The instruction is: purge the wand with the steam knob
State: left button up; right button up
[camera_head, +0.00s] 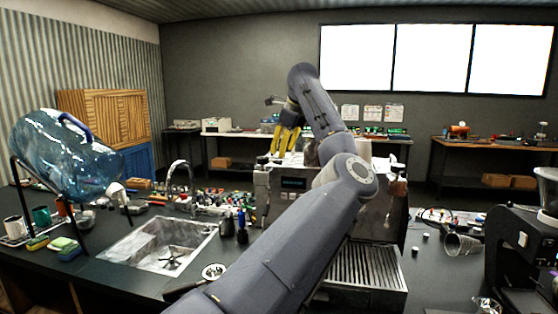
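The metal brewer (286,184) stands on the counter in the middle, with a slatted drip tray (365,267) at its lower front. My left arm crosses in front of it and hides much of its face. My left gripper (284,146) is above the brewer's top left edge, its yellow fingers pointing down and apart, with nothing seen between them. I cannot tell whether they touch the brewer. The steam knob and the wand cannot be made out; the arm may hide them. My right gripper is not in view.
A sink (158,246) with a curved faucet (183,176) lies left of the brewer. A large blue water bottle (66,155) rests on a tilted stand at far left. A black grinder (520,255) stands at right, near a tipped clear cup (462,244).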

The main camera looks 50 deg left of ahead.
aim_at(263, 160)
pick_arm(q)
jog(key=shift+x, duration=2.3)
grip_shut()
jog(key=shift+s, duration=0.1)
